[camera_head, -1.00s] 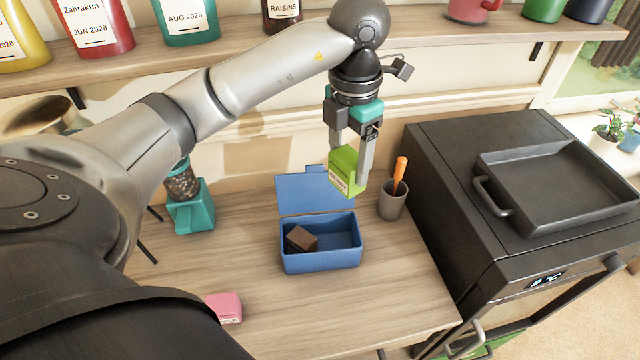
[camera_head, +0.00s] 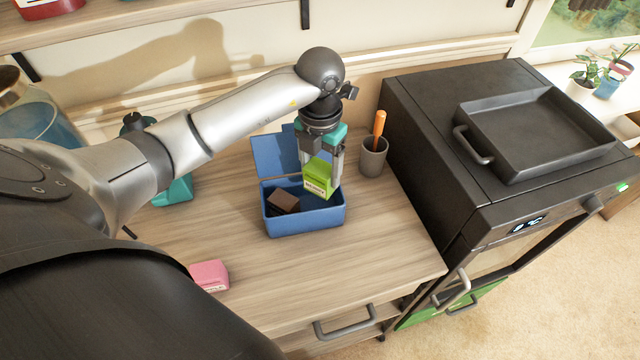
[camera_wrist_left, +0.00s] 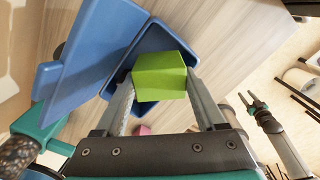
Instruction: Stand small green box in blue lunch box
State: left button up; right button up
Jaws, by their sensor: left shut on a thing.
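The small green box (camera_head: 318,179) is held by my left gripper (camera_head: 321,178), which points down over the right part of the blue lunch box (camera_head: 305,222). The lunch box stands on the counter with its lid (camera_head: 275,155) open at the back. A brown block (camera_head: 284,201) lies tilted in its left part. In the left wrist view the green box (camera_wrist_left: 160,76) sits between the two fingers, in front of the lunch box (camera_wrist_left: 150,45). I cannot tell whether its lower end is below the rim.
A grey cup (camera_head: 373,157) with an orange-handled tool stands just right of the lunch box. A black oven (camera_head: 440,150) with a tray on top is farther right. A pink box (camera_head: 209,275) lies at the front left. The counter's front middle is clear.

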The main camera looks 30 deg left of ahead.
aim_at(320, 185)
pick_arm(q)
jog(key=shift+f+b, duration=0.3)
jog(key=shift+f, duration=2.2)
jog(key=shift+f+b, duration=0.45)
jog(key=shift+f, duration=0.2)
jog(key=o, duration=1.1)
jog(key=shift+r, duration=0.1)
jog(key=shift+r+p, duration=0.45)
jog(key=shift+r, duration=0.05)
notch_tip(320, 185, up, 12)
jog(key=shift+r+p, duration=0.1)
jog(key=shift+p, duration=0.55)
